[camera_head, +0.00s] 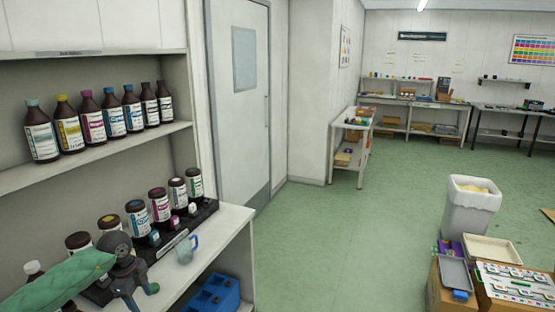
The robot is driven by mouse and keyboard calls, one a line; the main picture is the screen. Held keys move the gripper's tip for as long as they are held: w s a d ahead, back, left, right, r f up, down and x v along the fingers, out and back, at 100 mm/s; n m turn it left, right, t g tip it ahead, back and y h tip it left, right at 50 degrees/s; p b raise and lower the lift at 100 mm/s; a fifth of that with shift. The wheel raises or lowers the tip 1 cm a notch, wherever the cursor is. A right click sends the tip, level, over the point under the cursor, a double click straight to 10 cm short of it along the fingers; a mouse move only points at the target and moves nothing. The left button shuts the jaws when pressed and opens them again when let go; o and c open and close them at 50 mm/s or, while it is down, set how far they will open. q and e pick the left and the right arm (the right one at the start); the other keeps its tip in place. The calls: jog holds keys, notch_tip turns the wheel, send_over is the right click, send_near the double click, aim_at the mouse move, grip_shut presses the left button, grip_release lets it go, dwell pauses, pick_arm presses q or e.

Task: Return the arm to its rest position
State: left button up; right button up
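My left arm comes in from the lower left in a green sleeve. Its dark grey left gripper (143,298) hangs over the front of the lower shelf (218,235), pointing down. Its two fingers look spread apart, and I see nothing between them. A clear mug with a blue handle (185,250) stands on the shelf just to the right of the gripper, apart from it. Brown ink bottles (160,205) with coloured labels stand in a row in a black rack (205,214) behind the gripper. My arm hides part of the row's near end. My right gripper is not in view.
An upper shelf (100,160) holds several more brown bottles (92,118). A blue crate (213,296) sits below the lower shelf. A white bin (469,212) and cardboard boxes (440,290) with trays stand at the right. The green floor (335,240) between is clear.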

pick_arm(q)
jog(key=d+f+n+t+h, duration=0.2)
jog(key=d+f+t+h, duration=0.35)
jog(key=d, duration=0.65)
jog(key=d+f+n+t+h, duration=0.1)
jog(key=d+f+t+h, duration=0.5)
jog(key=d, duration=0.6)
jog(key=s+a+f+n+y, duration=0.2)
jog(key=s+f+n+y, duration=0.2)
jog(key=f, duration=0.4)
jog(key=s+a+f+n+y, duration=0.3)
jog(key=s+f+n+y, duration=0.2)
jog(key=f, duration=0.4)
jog(key=s+a+f+n+y, duration=0.2)
jog(key=s+f+n+y, duration=0.2)
jog(key=f, duration=0.4)
jog(key=s+d+f+g, duration=0.1)
jog(key=s+f+g, duration=0.2)
jog(key=s, duration=0.6)
jog(key=s+d+f+g, duration=0.2)
jog(key=s+f+g, duration=0.2)
jog(key=s+f, duration=0.4)
jog(key=s+d+f+n+g, duration=0.1)
jog(key=s+f, duration=0.4)
jog(key=s, duration=0.7)
jog(key=shift+s+d+f+g, duration=0.15)
jog(key=shift+d+f+g, duration=0.15)
jog(key=shift+d+g, duration=0.65)
